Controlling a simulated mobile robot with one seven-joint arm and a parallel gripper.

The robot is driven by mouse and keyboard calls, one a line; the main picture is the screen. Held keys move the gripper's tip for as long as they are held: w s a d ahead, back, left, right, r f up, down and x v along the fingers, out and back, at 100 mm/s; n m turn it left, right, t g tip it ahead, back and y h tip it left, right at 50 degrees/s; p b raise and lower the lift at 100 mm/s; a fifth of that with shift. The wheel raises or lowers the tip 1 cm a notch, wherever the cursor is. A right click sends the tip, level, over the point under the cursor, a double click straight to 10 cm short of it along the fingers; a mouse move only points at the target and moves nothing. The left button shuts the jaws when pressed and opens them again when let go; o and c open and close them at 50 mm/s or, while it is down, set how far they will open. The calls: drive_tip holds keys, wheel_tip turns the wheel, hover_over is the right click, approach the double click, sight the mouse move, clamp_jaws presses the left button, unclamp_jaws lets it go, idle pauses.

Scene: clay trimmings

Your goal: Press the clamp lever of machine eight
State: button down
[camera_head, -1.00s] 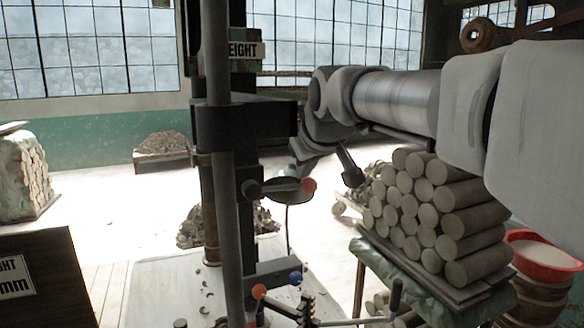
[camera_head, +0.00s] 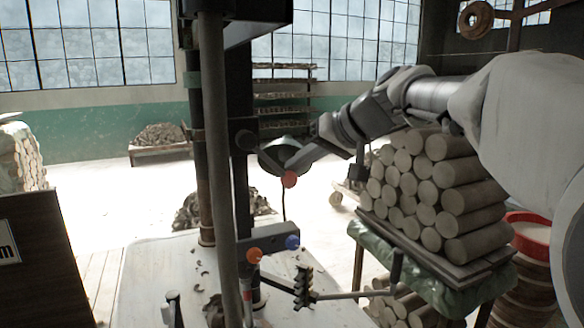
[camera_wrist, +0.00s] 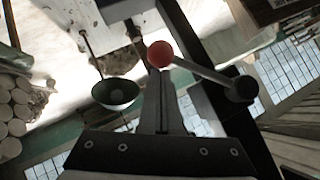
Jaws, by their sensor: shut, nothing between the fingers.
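The clamp lever's red ball knob (camera_head: 289,179) sits at the end of a rod on the tall dark machine post, just below the dark hub (camera_head: 247,140). The lever slopes down from hub to knob. My gripper (camera_head: 293,164) is shut and empty, its fingertips right at the knob's top; I cannot tell if they touch. In the wrist view the knob (camera_wrist: 160,54) lies just past the fingertips (camera_wrist: 159,76), with the rod (camera_wrist: 198,72) running to the hub (camera_wrist: 240,88). The machine's name sign is not in view.
A dark lamp shade (camera_head: 270,156) hangs close behind the lever. Orange (camera_head: 254,255) and blue (camera_head: 292,242) knobs sit on a bar below. A stack of clay cylinders (camera_head: 430,195) stands on a table at the right. A grey pole (camera_head: 215,130) stands in front.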

sight(293, 183)
drive_tip(key=f+b, duration=0.1)
drive_tip(key=a+f+m+y+b, duration=0.1)
drive_tip(key=f+y+b, duration=0.1)
drive_tip(key=shift+s+a+f+g+b, duration=0.1)
drive_tip(key=shift+s+a+g+b, duration=0.1)
drive_tip(key=shift+s+g+b, duration=0.1)
drive_tip(key=shift+s+a+f+m+y+b, duration=0.2)
drive_tip(key=shift+a+f+m+y+b, duration=0.35)
drive_tip(key=shift+b, duration=0.55)
drive_tip(key=shift+s+a+f+m+y+b, duration=0.2)
drive_tip(key=shift+a+m+y+b, duration=0.1)
drive_tip(key=shift+a+b, duration=0.25)
drive_tip(key=shift+s+a+f+m+y+b, duration=0.1)
drive_tip(key=shift+s+a+m+y+b, duration=0.2)
drive_tip(key=shift+b, duration=0.4)
drive_tip(key=shift+s+a+f+m+y+b, duration=0.15)
drive_tip(key=shift+a+y+b, duration=0.1)
drive_tip(key=shift+a+b, duration=0.35)
drive_tip(key=shift+w+r, duration=0.1)
